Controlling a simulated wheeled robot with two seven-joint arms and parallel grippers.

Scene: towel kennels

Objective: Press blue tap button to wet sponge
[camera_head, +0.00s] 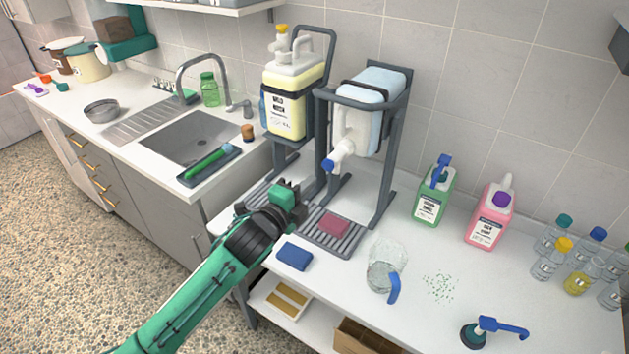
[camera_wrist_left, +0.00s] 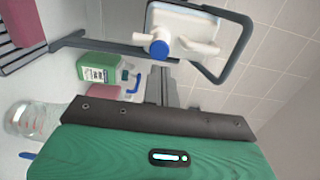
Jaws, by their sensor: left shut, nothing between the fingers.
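The blue tap button (camera_head: 328,165) sits on the end of the white tap of a pale blue container (camera_head: 375,85) held tilted in a dark grey stand. The button (camera_wrist_left: 159,48) also shows in the left wrist view, beyond my gripper. A pink sponge (camera_head: 334,226) lies on the slatted drip tray (camera_head: 345,244) below the tap; part of it shows in the left wrist view (camera_wrist_left: 18,22). My left gripper (camera_head: 290,192) is shut and empty, to the left of the button and apart from it. My right gripper is not in view.
A blue sponge (camera_head: 294,256) and a clear jug (camera_head: 384,272) stand in front of the tray. A yellow-filled container (camera_head: 290,95) is in the neighbouring stand. Green (camera_head: 435,194) and pink (camera_head: 490,214) bottles are to the right. Green specks lie on the counter.

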